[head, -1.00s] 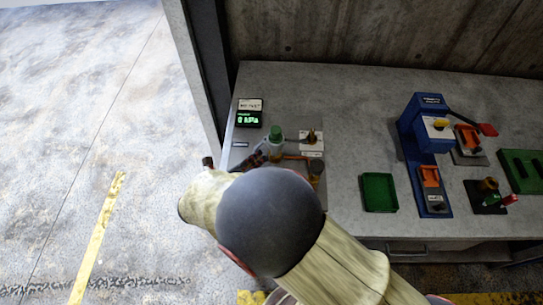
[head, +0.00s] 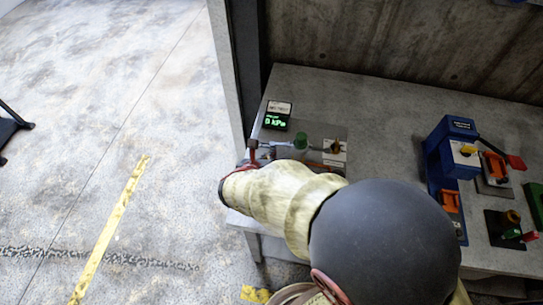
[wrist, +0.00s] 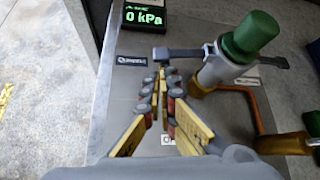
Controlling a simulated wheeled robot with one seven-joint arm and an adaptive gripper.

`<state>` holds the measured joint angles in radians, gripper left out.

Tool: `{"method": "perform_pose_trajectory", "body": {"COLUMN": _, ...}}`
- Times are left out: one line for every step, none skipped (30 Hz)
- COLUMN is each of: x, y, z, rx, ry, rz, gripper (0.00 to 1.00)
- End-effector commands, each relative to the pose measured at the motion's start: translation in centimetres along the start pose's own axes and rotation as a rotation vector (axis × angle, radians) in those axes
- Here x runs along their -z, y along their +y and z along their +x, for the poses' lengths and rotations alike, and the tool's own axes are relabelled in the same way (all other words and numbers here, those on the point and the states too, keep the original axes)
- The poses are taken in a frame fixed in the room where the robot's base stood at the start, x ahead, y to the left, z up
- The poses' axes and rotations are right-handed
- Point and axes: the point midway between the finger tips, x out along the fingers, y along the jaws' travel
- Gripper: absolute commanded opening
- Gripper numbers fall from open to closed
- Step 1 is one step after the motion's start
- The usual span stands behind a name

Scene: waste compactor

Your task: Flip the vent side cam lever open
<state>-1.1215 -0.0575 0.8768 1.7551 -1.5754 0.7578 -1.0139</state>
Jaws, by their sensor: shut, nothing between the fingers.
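The coupling (wrist: 215,70) is a grey metal cylinder with a green cap (wrist: 252,34); the cap also shows in the head view (head: 301,140). A grey cam lever (wrist: 181,53) sticks out to the left of the coupling, and another lever (wrist: 268,60) sticks out to the right. I cannot read which is the vent side. My gripper (wrist: 166,72) is shut and empty, its fingertips close to the outer end of the left lever. I cannot tell whether they touch it. In the head view my gripper (head: 252,152) is left of the green cap, partly hidden by my arm.
A display (wrist: 145,17) reading 0 kPa stands behind the lever. An orange pipe (wrist: 257,105) and a brass fitting (wrist: 290,143) lie to the right. A blue press (head: 448,150) stands farther right on the grey bench (head: 385,110). Open floor lies left.

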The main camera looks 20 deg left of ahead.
Motion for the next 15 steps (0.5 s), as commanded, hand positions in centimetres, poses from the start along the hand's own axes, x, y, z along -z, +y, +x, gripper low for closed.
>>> {"method": "perform_pose_trajectory", "body": {"x": 0.0, "y": 0.0, "z": 0.0, "rx": 0.000, "ry": 0.000, "rz": 0.000, "gripper": 0.00}}
{"method": "perform_pose_trajectory", "body": {"x": 0.0, "y": 0.0, "z": 0.0, "rx": 0.000, "ry": 0.000, "rz": -0.001, "gripper": 0.00}}
{"method": "perform_pose_trajectory", "body": {"x": -0.1, "y": 0.1, "z": 0.0, "rx": 0.001, "ry": 0.000, "rz": -0.001, "gripper": 0.00}}
{"method": "perform_pose_trajectory", "body": {"x": -0.1, "y": 0.1, "z": -0.1, "rx": 0.001, "ry": 0.000, "rz": -0.001, "gripper": 0.00}}
{"method": "perform_pose_trajectory", "body": {"x": -0.1, "y": 0.2, "z": -0.1, "rx": 0.001, "ry": 0.000, "rz": -0.001, "gripper": 0.00}}
{"method": "perform_pose_trajectory", "body": {"x": -0.1, "y": 0.4, "z": -0.1, "rx": 0.001, "ry": 0.000, "rz": -0.001, "gripper": 0.00}}
{"method": "perform_pose_trajectory", "body": {"x": -0.1, "y": 0.5, "z": -0.1, "rx": 0.001, "ry": 0.000, "rz": -0.002, "gripper": 0.00}}
{"method": "perform_pose_trajectory", "body": {"x": -0.1, "y": 0.6, "z": -0.1, "rx": 0.001, "ry": 0.000, "rz": -0.002, "gripper": 0.00}}
{"method": "perform_pose_trajectory", "body": {"x": -0.2, "y": 0.8, "z": -0.1, "rx": 0.001, "ry": 0.000, "rz": -0.002, "gripper": 0.00}}
{"method": "perform_pose_trajectory", "body": {"x": -0.2, "y": 0.9, "z": -0.2, "rx": 0.001, "ry": 0.000, "rz": -0.002, "gripper": 0.00}}
{"method": "perform_pose_trajectory", "body": {"x": -0.2, "y": 1.1, "z": -0.2, "rx": 0.001, "ry": 0.000, "rz": -0.002, "gripper": 0.00}}
{"method": "perform_pose_trajectory", "body": {"x": -0.2, "y": 1.3, "z": -0.2, "rx": 0.001, "ry": 0.000, "rz": -0.002, "gripper": 0.00}}
{"method": "perform_pose_trajectory", "body": {"x": -0.3, "y": 1.4, "z": -0.2, "rx": 0.001, "ry": 0.000, "rz": -0.001, "gripper": 0.00}}
{"method": "perform_pose_trajectory", "body": {"x": -0.3, "y": 1.5, "z": -0.2, "rx": 0.001, "ry": 0.000, "rz": -0.001, "gripper": 0.00}}
{"method": "perform_pose_trajectory", "body": {"x": -0.3, "y": 1.5, "z": -0.2, "rx": 0.001, "ry": 0.000, "rz": -0.001, "gripper": 0.00}}
